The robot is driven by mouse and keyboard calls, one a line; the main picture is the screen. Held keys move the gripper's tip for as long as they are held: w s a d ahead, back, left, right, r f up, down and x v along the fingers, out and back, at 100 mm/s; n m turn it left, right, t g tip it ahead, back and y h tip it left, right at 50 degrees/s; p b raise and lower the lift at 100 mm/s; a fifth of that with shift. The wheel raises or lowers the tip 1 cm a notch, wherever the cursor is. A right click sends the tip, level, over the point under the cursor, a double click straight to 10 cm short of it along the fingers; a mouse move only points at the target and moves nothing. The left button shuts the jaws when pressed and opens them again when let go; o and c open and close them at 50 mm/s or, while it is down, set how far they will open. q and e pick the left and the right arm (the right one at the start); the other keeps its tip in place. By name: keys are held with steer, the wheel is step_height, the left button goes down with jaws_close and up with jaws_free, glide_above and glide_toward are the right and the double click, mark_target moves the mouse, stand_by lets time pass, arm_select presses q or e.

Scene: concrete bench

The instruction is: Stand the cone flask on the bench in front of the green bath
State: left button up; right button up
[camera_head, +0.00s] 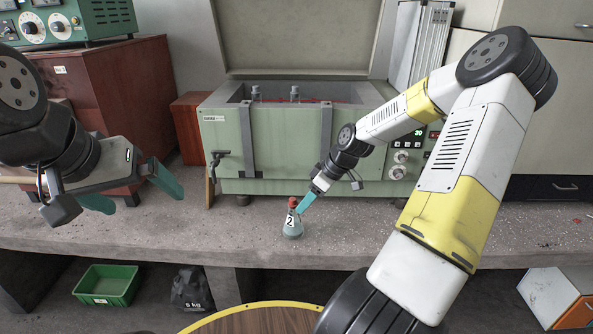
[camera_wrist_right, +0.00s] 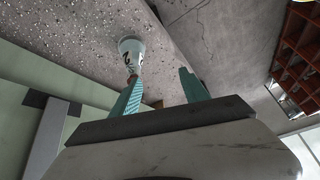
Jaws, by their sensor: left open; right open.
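The cone flask (camera_head: 292,226), with a red cap and a label marked 2, stands upright on the bench (camera_head: 350,228), in front of the green bath (camera_head: 285,150). My right gripper (camera_head: 303,206) is open just beside the flask's upper part. In the right wrist view the flask (camera_wrist_right: 130,48) lies beyond the tip of the left-hand finger of the open right gripper (camera_wrist_right: 161,78), not between the fingers; whether that finger touches it I cannot tell. My left gripper (camera_head: 146,202) is open and empty over the left part of the bench.
The bath's lid is raised, with bottle tops (camera_head: 294,92) showing inside. A red-brown cabinet (camera_head: 110,95) carries a green instrument (camera_head: 70,25) at left. Bare bench lies left and right of the flask. A green bin (camera_head: 105,285) and black bag (camera_head: 190,290) sit below.

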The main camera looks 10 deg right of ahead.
steer(key=s+a+r+m+t+h, duration=0.1)
steer(key=s+a+r+m, duration=0.1)
steer(key=s+r, duration=0.6)
steer(key=s+a+r+m+t+h, duration=0.1)
steer(key=s+a+r+m, duration=0.1)
steer(key=s+r+m, duration=0.2)
steer(key=s+a+r+m+t, duration=0.1)
steer(key=s+a+r+m, duration=0.2)
steer(key=s+r, duration=0.8)
step_height(320, 180, up, 2)
steer(key=shift+s+m+h, duration=0.3)
steer(key=shift+s+h, duration=0.05)
steer(key=shift+h, duration=0.05)
